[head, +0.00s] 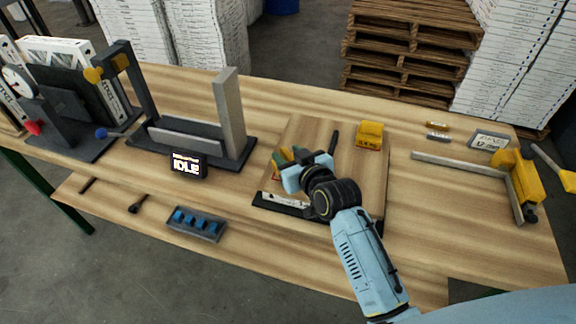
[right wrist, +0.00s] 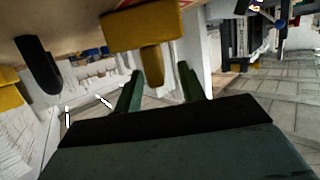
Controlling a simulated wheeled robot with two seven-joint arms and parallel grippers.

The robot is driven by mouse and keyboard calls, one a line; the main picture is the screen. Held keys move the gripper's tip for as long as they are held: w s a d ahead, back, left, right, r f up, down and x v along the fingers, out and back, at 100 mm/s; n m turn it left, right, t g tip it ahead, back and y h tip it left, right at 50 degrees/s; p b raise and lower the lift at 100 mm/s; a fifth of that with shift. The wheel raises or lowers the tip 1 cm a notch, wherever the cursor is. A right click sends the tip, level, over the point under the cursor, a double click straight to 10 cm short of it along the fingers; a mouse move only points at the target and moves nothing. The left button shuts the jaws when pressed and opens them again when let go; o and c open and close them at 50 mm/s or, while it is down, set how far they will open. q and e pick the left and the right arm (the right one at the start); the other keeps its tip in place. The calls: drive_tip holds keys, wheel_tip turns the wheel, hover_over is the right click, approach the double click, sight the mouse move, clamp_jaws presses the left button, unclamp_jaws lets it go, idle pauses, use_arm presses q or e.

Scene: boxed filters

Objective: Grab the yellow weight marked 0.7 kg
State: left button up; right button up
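One yellow weight (head: 370,135) sits on the wooden board (head: 310,135), right of my right gripper (head: 290,156); its marking is too small to read. Another yellow weight (head: 276,172) is mostly hidden behind the gripper's fingers and palm. In the right wrist view, which looks upside down, a yellow weight with a knob (right wrist: 146,28) is just ahead of the right gripper's two green fingers (right wrist: 160,72). The fingers are apart, with the knob lined up in the gap; I cannot tell whether they touch it. No marking shows. My left gripper is not in view.
A dark handle (head: 333,140) stands on the board. A yellow and grey fixture (head: 514,175) and small display (head: 490,141) are at the right.

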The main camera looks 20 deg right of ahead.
drive_tip(key=shift+x, duration=1.45)
drive_tip(key=shift+d+f, duration=0.1)
clamp_jaws()
